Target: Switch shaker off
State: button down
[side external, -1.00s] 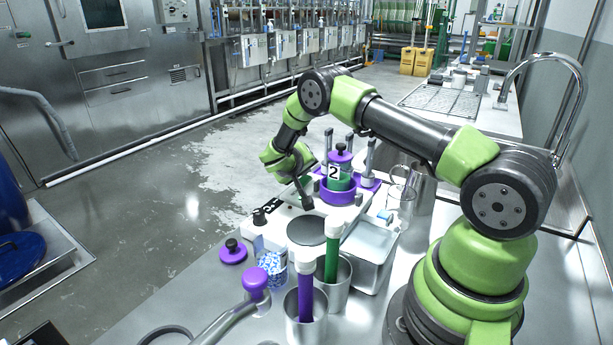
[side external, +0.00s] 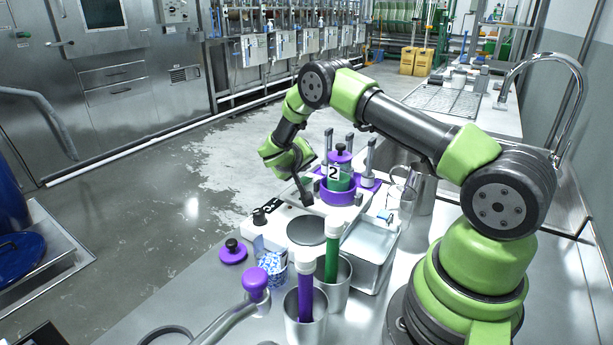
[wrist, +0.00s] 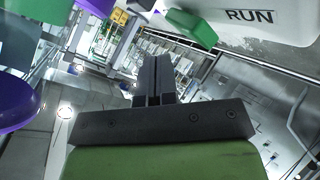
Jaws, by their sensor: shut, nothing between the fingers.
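The shaker (side external: 284,226) is a white machine on the steel bench, with a purple holder (side external: 340,195) around a green container labelled 2 (side external: 334,172). In the wrist view its white housing shows the word RUN (wrist: 249,16), and a green block-like switch (wrist: 190,28) sits beside that word. My gripper (side external: 307,204) is over the shaker's top, in front of the purple holder. In the wrist view the dark fingers (wrist: 153,72) are together and empty, a little apart from the green switch in the picture. I cannot tell whether they touch anything.
A grey round plate (side external: 306,231), a steel box (side external: 372,248) and a glass jug (side external: 401,200) stand close by. A purple lid (side external: 233,251) lies to the left.

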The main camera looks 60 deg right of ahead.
jog(key=shift+r, duration=0.1)
jog(key=shift+a+r, duration=0.25)
jog(key=shift+r, duration=0.95)
jog(key=shift+a+r, duration=0.25)
jog(key=shift+r, duration=0.95)
jog(key=shift+r, duration=0.1)
jog(key=s+a+r+y, duration=0.3)
jog(key=s+a+r, duration=0.2)
jog(key=r, duration=0.3)
jog(key=s+a+r+y, duration=0.2)
jog(key=s+a+r, duration=0.3)
jog(key=a+r, duration=0.15)
jog(key=s+a+r+n+t+y, duration=0.1)
jog(key=s+a+r+t+y, duration=0.1)
jog(key=s+a+y, duration=0.2)
jog(key=s+a+r+n+t+y, duration=0.1)
jog(key=s+a+r+t+y, duration=0.1)
jog(key=s+a, duration=0.7)
jog(key=shift+s+r+t+y, duration=0.4)
jog(key=shift+s+t+y, duration=0.2)
jog(key=shift+s+y, duration=0.6)
